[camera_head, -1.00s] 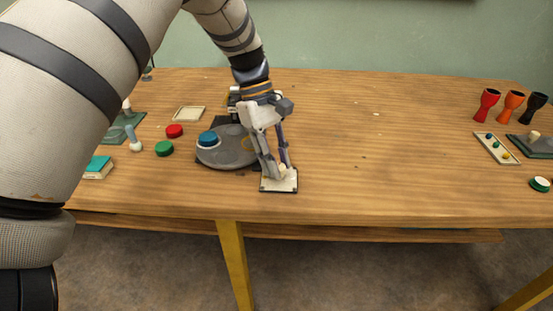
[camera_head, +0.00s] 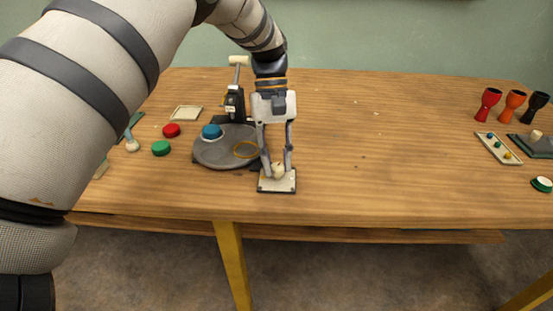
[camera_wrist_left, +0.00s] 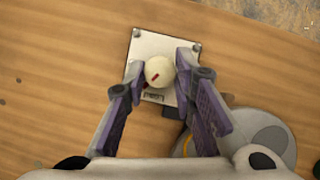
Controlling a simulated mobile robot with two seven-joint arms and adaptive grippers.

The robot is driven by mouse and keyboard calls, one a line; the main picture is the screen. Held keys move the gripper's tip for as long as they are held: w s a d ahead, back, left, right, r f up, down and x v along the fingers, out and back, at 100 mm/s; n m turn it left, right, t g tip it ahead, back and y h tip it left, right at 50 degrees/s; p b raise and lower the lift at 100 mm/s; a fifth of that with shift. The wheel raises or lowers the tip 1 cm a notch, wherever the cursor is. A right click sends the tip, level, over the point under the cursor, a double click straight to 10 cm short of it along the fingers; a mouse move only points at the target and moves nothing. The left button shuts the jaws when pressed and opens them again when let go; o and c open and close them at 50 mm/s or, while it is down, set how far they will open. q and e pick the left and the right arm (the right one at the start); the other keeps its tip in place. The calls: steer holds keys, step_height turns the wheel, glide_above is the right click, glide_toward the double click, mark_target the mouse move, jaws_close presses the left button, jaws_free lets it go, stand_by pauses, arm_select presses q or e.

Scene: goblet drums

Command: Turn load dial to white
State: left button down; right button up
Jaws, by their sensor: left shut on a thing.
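The load dial is a cream round knob (camera_head: 278,170) on a small pale square plate (camera_head: 277,187) near the table's front edge. In the left wrist view the knob (camera_wrist_left: 159,71) has a short red mark on its top, pointing obliquely, and the plate (camera_wrist_left: 150,45) has dark corner screws and a small dark printed label. My left gripper (camera_head: 278,173) points down over the plate, its two fingers on either side of the knob and shut on it. No white setting mark can be made out. My right gripper is in neither view.
Goblet drums (camera_head: 511,105) stand far right. The table's middle right is clear.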

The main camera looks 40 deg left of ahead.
arm_select(q)
steer(key=m+y, duration=0.1)
steer(key=m, duration=0.1)
steer(key=m+g+y, duration=0.1)
steer(key=m, duration=0.2)
steer(key=shift+w+d+m, duration=0.15)
steer(key=shift+m, duration=0.15)
steer(key=m+y, duration=0.1)
steer(key=m, duration=0.2)
steer(key=shift+d, duration=0.15)
steer(key=shift+d+m+y, duration=0.1)
steer(key=shift+m+y, duration=0.5)
steer(key=shift+m, duration=0.8)
steer(key=c, duration=1.3)
jaws_free()
steer(key=shift+c, duration=0.2)
steer(key=v, duration=0.7)
steer(key=shift+r, duration=0.2)
steer(key=shift+w, duration=0.1)
